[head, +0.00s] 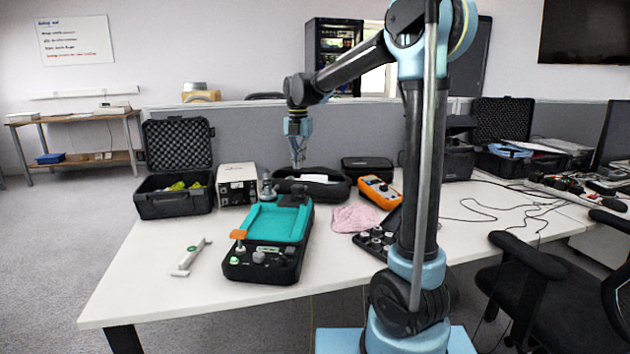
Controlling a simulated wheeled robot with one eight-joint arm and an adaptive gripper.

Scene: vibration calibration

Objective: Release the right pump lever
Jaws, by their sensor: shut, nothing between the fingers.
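My gripper (298,160) points down and is shut with nothing in it. In the picture it hangs just above the open black pouch (337,190) at the back of the table; its exact height is hard to judge. In front of it is a black device with a teal top (277,222). This device has an orange part (238,234) at its left and several knobs along its near edge. A small grey upright fitting (267,187) stands behind the device. I cannot tell which part is the right pump lever.
An open black case (173,205) and a beige box (237,184) stand at the back left. A white-and-green tool (190,258) lies at the left. A pink cloth (354,218) and an orange meter (379,192) lie to the right. The table's (150,285) front left is clear.

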